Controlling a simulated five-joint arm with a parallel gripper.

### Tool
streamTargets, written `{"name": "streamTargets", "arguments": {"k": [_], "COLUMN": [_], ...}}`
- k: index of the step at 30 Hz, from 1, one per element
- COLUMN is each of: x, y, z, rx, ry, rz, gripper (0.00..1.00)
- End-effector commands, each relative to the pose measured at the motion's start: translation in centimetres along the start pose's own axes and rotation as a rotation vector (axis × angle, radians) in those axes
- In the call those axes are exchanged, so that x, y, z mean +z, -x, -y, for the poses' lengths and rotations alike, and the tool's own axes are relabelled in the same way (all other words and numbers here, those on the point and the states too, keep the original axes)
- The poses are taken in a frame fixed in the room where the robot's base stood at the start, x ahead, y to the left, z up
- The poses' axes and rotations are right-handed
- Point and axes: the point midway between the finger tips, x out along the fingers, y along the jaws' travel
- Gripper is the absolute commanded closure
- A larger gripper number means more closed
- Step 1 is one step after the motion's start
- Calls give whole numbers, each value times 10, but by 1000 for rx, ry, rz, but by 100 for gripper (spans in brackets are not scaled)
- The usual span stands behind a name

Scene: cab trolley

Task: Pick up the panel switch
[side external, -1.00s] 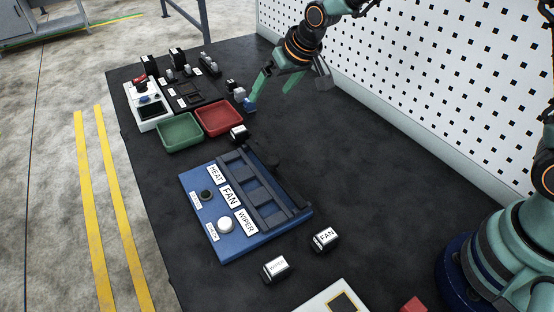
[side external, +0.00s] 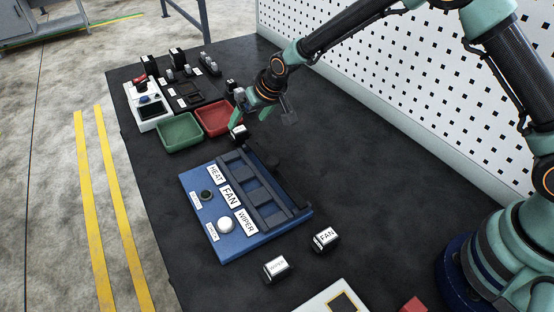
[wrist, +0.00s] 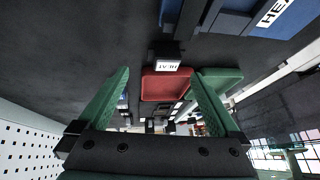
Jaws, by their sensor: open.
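A black panel switch with a white HEAT label (side external: 239,131) sits on the dark bench just in front of the red tray (side external: 228,119). My gripper (side external: 253,112) is open and empty above and behind it, apart from it. In the wrist view the HEAT switch (wrist: 167,58) shows beyond the fingertips, roughly between the two green fingers (wrist: 160,78). A FAN switch (side external: 326,239) and a WIPER switch (side external: 276,268) sit on the bench nearer the camera. The blue panel (side external: 203,213) has HEAT, FAN and WIPER labels beside a black slotted frame (side external: 262,188).
A green tray (side external: 180,132) stands left of the red tray. A white box (side external: 146,118) and small black parts (side external: 187,92) stand behind them. A pegboard wall (side external: 400,80) bounds the right side. The bench right of the blue panel is clear.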

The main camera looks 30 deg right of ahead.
Motion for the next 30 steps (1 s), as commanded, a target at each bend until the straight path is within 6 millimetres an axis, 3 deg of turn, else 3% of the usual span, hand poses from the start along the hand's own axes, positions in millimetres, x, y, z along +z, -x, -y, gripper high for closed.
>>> {"name": "streamTargets", "arguments": {"k": [11,21,22,23,28,29,30], "x": [2,1,1,1,2,2,1], "y": [-43,-49,-49,-49,-49,-49,-49], "z": [4,4,4,4,4,4,4], "rx": [-3,-3,-4,-3,-3,-3,-3], "ry": [0,0,0,0,0,0,0], "rz": [3,1,1,1,2,2,2], "gripper": [1,1,5,16,81,91,91]}}
